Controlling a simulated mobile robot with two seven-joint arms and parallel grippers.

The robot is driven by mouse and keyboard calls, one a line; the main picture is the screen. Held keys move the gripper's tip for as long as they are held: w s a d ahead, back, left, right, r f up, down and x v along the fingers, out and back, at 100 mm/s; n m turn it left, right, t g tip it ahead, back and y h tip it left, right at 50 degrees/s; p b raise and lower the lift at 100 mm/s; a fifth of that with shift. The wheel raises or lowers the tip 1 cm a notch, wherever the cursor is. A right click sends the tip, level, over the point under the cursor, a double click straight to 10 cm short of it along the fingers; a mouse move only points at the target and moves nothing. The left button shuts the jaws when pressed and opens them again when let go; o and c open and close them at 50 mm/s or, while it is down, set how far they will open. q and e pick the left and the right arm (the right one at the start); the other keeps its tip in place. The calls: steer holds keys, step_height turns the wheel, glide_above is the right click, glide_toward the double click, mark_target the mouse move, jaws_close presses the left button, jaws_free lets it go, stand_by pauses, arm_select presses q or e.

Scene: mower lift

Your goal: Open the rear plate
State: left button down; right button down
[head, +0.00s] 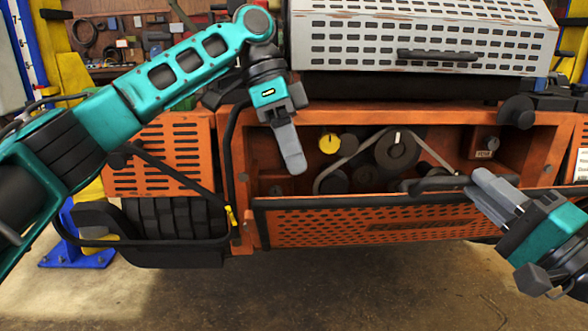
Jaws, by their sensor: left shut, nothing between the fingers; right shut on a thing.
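The rear plate (360,225) is an orange perforated panel with a black upper edge, low on the orange mower body. It leans outward, and the bay above it is open to view. A black handle (432,185) sits at its upper edge. My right gripper (478,188) is shut on this handle at its right end. My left gripper (293,163) is shut and empty, pointing down in front of the bay's left part, apart from the plate. The plate's lower edge is partly in shadow.
The bay holds a belt around a large dark pulley (397,149), a yellow round part (329,143) and a small orange box (485,143). A grey perforated cover (420,35) with a black handle is above. A black side frame (150,250) is at left. The floor in front is clear.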

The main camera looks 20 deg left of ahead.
arm_select(q)
steer(key=shift+s+d+f, duration=0.2)
steer(key=shift+s+f, duration=0.2)
steer(key=shift+s, duration=0.15)
steer(key=shift+s+d+f, duration=0.15)
steer(key=shift+s+f, duration=0.25)
steer(key=shift+s, duration=0.1)
arm_select(e)
steer(key=shift+f, duration=0.3)
